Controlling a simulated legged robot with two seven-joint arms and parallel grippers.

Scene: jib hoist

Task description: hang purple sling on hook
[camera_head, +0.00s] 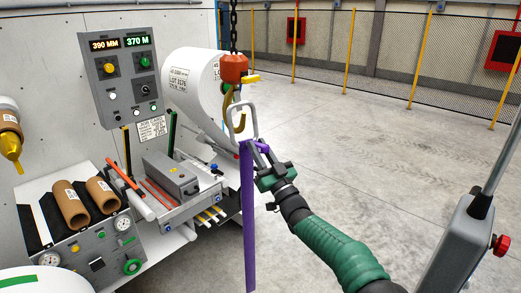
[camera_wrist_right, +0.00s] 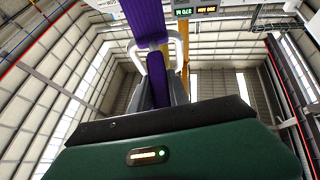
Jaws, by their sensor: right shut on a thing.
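The hook hangs on a dark chain (camera_head: 233,22) below an orange-red block (camera_head: 234,68). Its yellow body (camera_head: 227,100) curves down behind a pale metal ring (camera_head: 255,119). The purple sling (camera_head: 249,215) hangs straight down below the ring, which also shows in the wrist view (camera_wrist_right: 146,65). My right gripper (camera_head: 261,152) is shut on the sling's upper part, just below the ring. The wrist view shows the purple sling (camera_wrist_right: 139,18) beyond the fingers. I cannot tell whether the ring is around the hook or only in front of it. My left gripper is not in view.
A large white roll (camera_head: 190,82) and a control panel (camera_head: 125,75) stand left of the hook. A machine with brown cores (camera_head: 72,205) and gauges is at lower left. A grey box (camera_head: 455,245) with a red knob is at lower right. The floor behind is clear.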

